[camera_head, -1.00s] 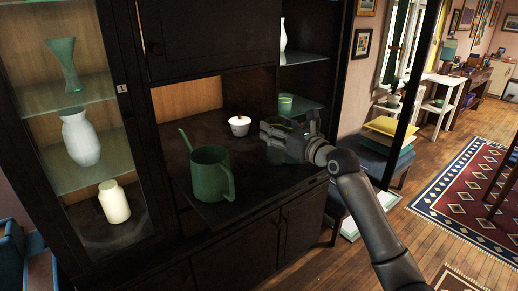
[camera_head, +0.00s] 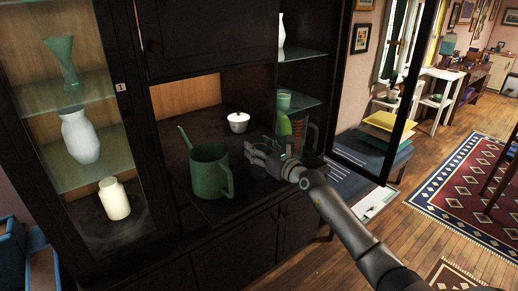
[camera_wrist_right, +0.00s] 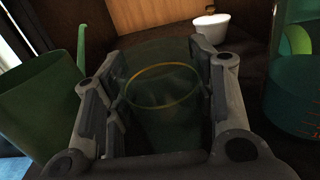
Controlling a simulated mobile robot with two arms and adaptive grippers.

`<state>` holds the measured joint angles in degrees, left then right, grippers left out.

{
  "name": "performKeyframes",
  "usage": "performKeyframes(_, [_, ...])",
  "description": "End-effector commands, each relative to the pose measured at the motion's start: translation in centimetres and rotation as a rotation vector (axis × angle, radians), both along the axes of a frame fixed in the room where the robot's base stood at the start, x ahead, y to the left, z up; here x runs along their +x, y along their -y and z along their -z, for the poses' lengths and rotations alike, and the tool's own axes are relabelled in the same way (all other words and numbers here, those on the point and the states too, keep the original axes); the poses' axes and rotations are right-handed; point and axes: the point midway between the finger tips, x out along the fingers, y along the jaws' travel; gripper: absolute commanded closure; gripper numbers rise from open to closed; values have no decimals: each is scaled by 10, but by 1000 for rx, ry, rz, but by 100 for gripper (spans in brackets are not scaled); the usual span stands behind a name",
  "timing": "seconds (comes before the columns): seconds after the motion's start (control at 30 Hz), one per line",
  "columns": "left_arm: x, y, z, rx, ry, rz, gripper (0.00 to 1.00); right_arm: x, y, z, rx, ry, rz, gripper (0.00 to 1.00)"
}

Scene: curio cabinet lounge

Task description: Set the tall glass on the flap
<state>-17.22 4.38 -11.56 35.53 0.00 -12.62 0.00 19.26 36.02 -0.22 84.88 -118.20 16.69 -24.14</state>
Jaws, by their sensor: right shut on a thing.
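The tall glass (camera_wrist_right: 160,115) is clear, greenish, with a pale yellow rim. In the right wrist view it stands between both fingers of my right gripper (camera_wrist_right: 158,95), which is shut on it. In the head view my right gripper (camera_head: 264,156) is over the right part of the dark flap (camera_head: 248,188), just right of the green watering can; the glass is hard to make out there. I cannot tell whether its base touches the flap. My left gripper is not in view.
The green watering can (camera_head: 209,173) stands on the flap, left of my gripper. A white lidded bowl (camera_head: 238,123) is further back. A clear jug (camera_head: 312,136) with red marks is behind-right of my gripper. The cabinet's glass-fronted shelves (camera_head: 85,95) hold vases at left.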

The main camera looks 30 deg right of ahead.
Motion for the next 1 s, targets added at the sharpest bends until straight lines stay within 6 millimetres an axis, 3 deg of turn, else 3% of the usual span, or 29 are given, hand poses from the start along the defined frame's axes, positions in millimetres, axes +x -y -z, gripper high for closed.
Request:
performKeyframes(0.1, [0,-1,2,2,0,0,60,0,0,1,1,2,0,78])
performKeyframes(0.13, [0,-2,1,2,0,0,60,0,0,1,1,1,0,46])
performKeyframes(0.3, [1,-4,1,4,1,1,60,0,0,1,1,0,-1,27])
performKeyframes(0.67, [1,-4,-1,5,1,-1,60,-1,0,-1,0,0,-1,27])
performKeyframes(0.83, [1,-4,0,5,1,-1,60,-17,0,1,1,0,-2,27])
performKeyframes(1.0, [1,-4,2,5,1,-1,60,-47,3,2,1,-1,-1,27])
